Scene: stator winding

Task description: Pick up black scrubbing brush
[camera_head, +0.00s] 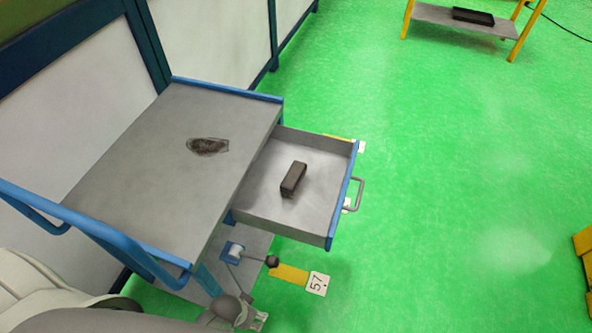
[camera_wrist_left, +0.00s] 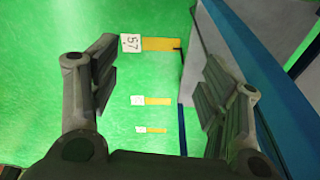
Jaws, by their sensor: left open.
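A dark, block-shaped brush (camera_head: 293,178) lies in the open grey drawer (camera_head: 325,160) of the cart in the head view. It rests on the drawer floor, near the middle, clear of the walls. My left gripper (camera_head: 240,312) is low at the bottom of the head view, below and left of the drawer and apart from the brush. In the left wrist view my left gripper (camera_wrist_left: 160,82) has its fingers wide apart with nothing between them. The brush does not show in the wrist view. My right gripper is not seen.
The grey cart top (camera_head: 150,170) has blue edges and a dark, flat-looking patch (camera_head: 208,146). The drawer's front has a handle (camera_head: 358,194). A "57" floor tag (camera_head: 317,284) lies below the drawer. A dark tray (camera_head: 473,16) sits on a far yellow-legged shelf.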

